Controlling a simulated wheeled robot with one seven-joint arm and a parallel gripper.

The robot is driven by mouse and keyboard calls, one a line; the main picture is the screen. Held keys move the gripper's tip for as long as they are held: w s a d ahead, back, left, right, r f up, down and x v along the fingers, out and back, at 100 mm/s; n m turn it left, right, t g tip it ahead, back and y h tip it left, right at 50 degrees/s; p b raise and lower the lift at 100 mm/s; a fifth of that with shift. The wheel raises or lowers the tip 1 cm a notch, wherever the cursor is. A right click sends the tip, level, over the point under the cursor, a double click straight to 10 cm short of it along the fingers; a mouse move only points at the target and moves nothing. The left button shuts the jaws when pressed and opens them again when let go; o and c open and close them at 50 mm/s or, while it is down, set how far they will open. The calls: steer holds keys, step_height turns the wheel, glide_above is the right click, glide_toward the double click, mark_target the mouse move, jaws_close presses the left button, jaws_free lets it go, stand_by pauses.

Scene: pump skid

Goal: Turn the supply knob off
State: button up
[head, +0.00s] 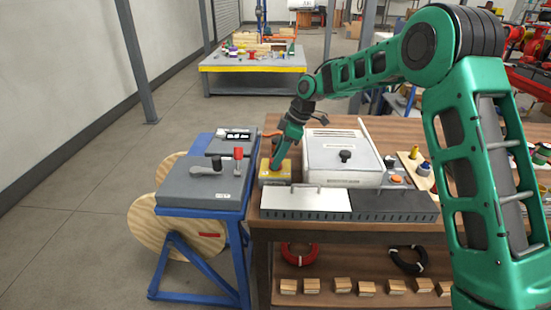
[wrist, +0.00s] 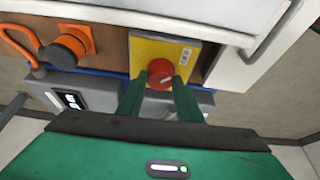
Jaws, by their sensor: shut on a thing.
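A red round knob (wrist: 160,72) sits on the face of a yellow box (wrist: 160,50) in the wrist view. A small pale mark shows on the knob's lower right. My gripper (wrist: 159,84) has its two green fingers on either side of the knob, shut on it. In the head view the yellow box (head: 275,174) stands at the left end of the wooden bench, and my gripper (head: 279,162) reaches down to it. The knob is hidden behind my gripper there.
An orange connector (wrist: 68,48) with an orange cable is left of the yellow box in the wrist view. A white lidded box (head: 343,160) stands close on the right in the head view. A grey unit (head: 205,185) with levers is on a blue stand at left.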

steer(key=shift+w+d, duration=0.25)
steer(key=shift+d, duration=0.05)
steer(key=o, duration=0.9)
steer(key=shift+o, duration=0.7)
steer(key=shift+s+a, duration=0.1)
steer(key=v, duration=1)
steer(key=shift+r, duration=0.35)
